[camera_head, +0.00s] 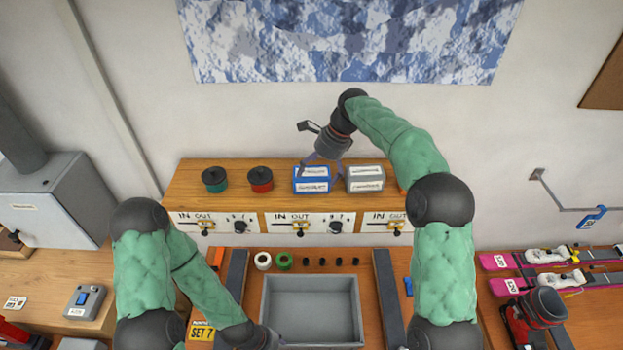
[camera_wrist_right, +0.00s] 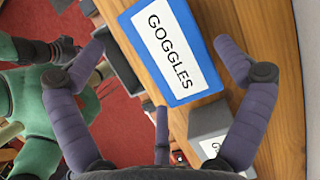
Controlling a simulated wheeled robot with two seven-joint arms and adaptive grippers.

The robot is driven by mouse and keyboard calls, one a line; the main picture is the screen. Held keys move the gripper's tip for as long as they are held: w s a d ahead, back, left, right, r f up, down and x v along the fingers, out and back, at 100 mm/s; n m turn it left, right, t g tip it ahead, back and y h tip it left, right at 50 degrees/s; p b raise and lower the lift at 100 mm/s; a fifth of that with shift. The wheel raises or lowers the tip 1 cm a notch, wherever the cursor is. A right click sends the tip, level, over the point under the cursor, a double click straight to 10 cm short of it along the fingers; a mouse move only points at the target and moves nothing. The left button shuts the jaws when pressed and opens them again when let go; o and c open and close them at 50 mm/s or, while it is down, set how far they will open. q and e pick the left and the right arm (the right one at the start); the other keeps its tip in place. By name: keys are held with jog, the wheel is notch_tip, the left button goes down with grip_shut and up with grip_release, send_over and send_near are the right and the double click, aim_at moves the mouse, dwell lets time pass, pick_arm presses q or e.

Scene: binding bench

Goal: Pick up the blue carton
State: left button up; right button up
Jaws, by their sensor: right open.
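The blue carton (camera_head: 312,186) stands on the wooden shelf unit, left of a grey carton (camera_head: 365,184). In the right wrist view the blue carton (camera_wrist_right: 172,50) has a white label reading GOGGLES. My right gripper (camera_head: 322,167) is open just above the blue carton, its fingers hiding part of it. In the wrist view its fingers spread to either side of the carton, with no visible grip on it. My left gripper (camera_head: 272,342) is low at the bottom edge by the grey tray; its fingers are too cut off to read.
A teal tin (camera_head: 215,179) and a red tin (camera_head: 260,179) stand left on the shelf (camera_head: 190,171). The grey carton (camera_wrist_right: 212,119) is close to my right gripper. Below are drawer fronts with IN/OUT labels and an empty grey tray (camera_head: 312,281). The wall rises behind.

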aim_at(309, 183)
jog(key=shift+w+a+f, duration=0.1)
jog(key=shift+a+f, duration=0.05)
jog(key=shift+f, duration=0.15)
jog(key=p+x, duration=0.2)
jog(key=x, duration=0.2)
jog(key=shift+a+r, duration=0.1)
jog(key=shift+a, duration=0.1)
jog(key=shift+w+f, duration=0.15)
jog(key=shift+f, duration=0.2)
jog(key=shift+f, duration=0.15)
jog(key=c, duration=1.1)
